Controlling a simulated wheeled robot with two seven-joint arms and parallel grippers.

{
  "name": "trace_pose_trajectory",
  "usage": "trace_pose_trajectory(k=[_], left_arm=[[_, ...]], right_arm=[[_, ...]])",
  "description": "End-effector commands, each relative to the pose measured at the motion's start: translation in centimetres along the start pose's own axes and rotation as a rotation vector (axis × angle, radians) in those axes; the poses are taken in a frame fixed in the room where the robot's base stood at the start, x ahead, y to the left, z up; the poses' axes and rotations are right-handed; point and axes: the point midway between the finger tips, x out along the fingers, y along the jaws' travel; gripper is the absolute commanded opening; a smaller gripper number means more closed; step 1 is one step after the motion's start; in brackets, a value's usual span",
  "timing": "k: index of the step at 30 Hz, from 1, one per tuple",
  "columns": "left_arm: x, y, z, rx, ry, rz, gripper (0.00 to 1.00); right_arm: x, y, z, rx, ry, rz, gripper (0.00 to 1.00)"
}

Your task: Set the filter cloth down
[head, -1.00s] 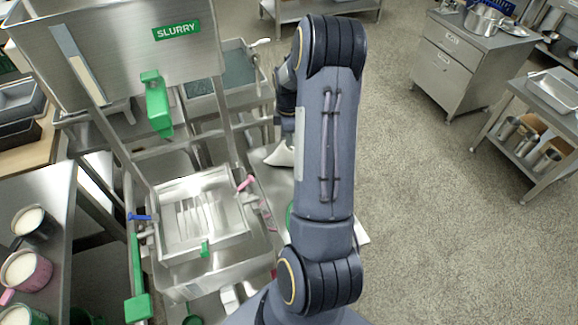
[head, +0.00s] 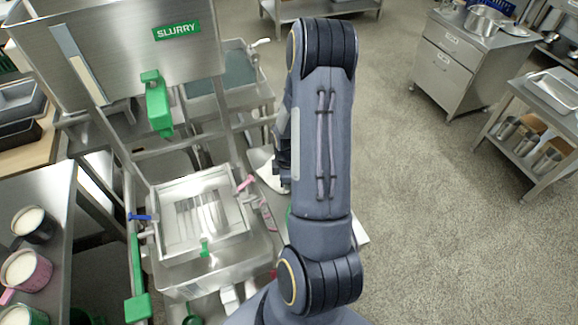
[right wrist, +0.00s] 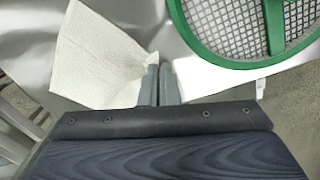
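The filter cloth (right wrist: 100,62) is a white textured sheet in the right wrist view. One corner of it reaches the fingertips of my right gripper (right wrist: 158,82), which are close together and look shut on that corner. The rest of the cloth spreads out to the left over a pale surface; I cannot tell whether it rests on it. In the head view a white piece of the cloth (head: 260,164) shows just left of my right gripper (head: 283,165), which my arm partly hides. My left gripper is not in view.
A green-rimmed mesh sieve (right wrist: 274,25) lies right of the fingertips. In the head view a square steel basin (head: 178,240) with slotted bottom stands left of my arm, under the SLURRY hopper (head: 130,60). A pink-handled tap (head: 245,184) sticks out near the cloth.

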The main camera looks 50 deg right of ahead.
Motion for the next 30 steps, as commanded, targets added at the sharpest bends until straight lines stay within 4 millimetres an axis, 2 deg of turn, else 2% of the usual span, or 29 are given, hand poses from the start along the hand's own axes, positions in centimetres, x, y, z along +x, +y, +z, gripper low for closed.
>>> trace_pose_trajectory(k=[4, 15, 23, 30], left_arm=[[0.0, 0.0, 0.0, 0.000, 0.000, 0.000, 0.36], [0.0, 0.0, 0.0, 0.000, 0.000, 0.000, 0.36], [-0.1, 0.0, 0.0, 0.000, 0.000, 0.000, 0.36], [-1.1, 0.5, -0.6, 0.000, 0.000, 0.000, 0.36]], right_arm=[[0.0, 0.0, 0.0, 0.000, 0.000, 0.000, 0.00], [0.0, 0.0, 0.0, 0.000, 0.000, 0.000, 0.45], [-0.1, 0.0, 0.0, 0.000, 0.000, 0.000, 0.45], [-2.1, -0.6, -0.1, 0.000, 0.001, 0.000, 0.45]])
